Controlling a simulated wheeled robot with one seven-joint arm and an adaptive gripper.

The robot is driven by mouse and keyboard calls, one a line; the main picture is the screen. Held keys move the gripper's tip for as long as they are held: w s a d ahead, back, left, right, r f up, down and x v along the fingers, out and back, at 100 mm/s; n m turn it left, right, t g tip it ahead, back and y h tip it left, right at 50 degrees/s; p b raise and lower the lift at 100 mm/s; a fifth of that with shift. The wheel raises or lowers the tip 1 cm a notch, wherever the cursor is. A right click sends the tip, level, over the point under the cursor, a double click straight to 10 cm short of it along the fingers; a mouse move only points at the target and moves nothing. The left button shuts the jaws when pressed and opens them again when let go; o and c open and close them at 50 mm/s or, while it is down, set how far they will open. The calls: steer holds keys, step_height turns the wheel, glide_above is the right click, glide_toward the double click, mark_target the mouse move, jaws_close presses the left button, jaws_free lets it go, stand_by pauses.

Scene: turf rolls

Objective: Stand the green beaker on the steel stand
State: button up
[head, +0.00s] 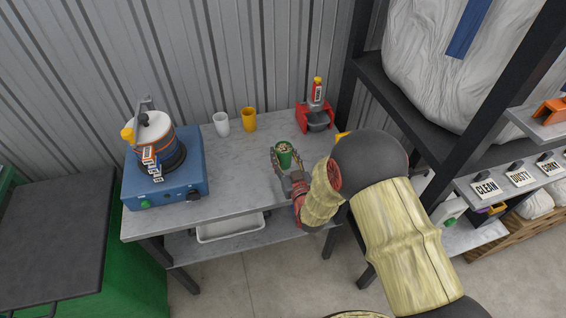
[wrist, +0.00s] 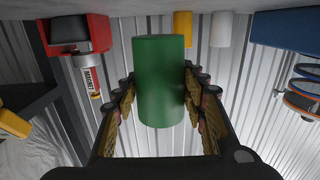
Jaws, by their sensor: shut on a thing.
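My gripper (head: 287,163) is shut on the green beaker (head: 284,153), with one finger on each side of its wall. Pale bits show inside the beaker's open top in the head view. In the wrist view, which is upside down, the green beaker (wrist: 158,85) is between the fingers, and a gap shows between its base and the grey bench top. It looks upright and raised over the right half of the bench (head: 225,181). I cannot pick out a steel stand for certain; a red holder with a grey bowl-like part (head: 318,121) stands behind and right of the beaker.
A white cup (head: 221,124) and a yellow cup (head: 249,120) stand at the back of the bench. A dark shelf rack (head: 432,110) rises on the right. The bench middle is clear.

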mark_target(283, 161)
steer(key=shift+w+a+f, duration=0.15)
steer(key=shift+w+f, duration=0.4)
steer(key=shift+f, duration=0.15)
steer(key=shift+f+b, duration=0.6)
steer(key=shift+f, duration=0.8)
steer(key=shift+f, duration=0.15)
steer(key=o, duration=1.3)
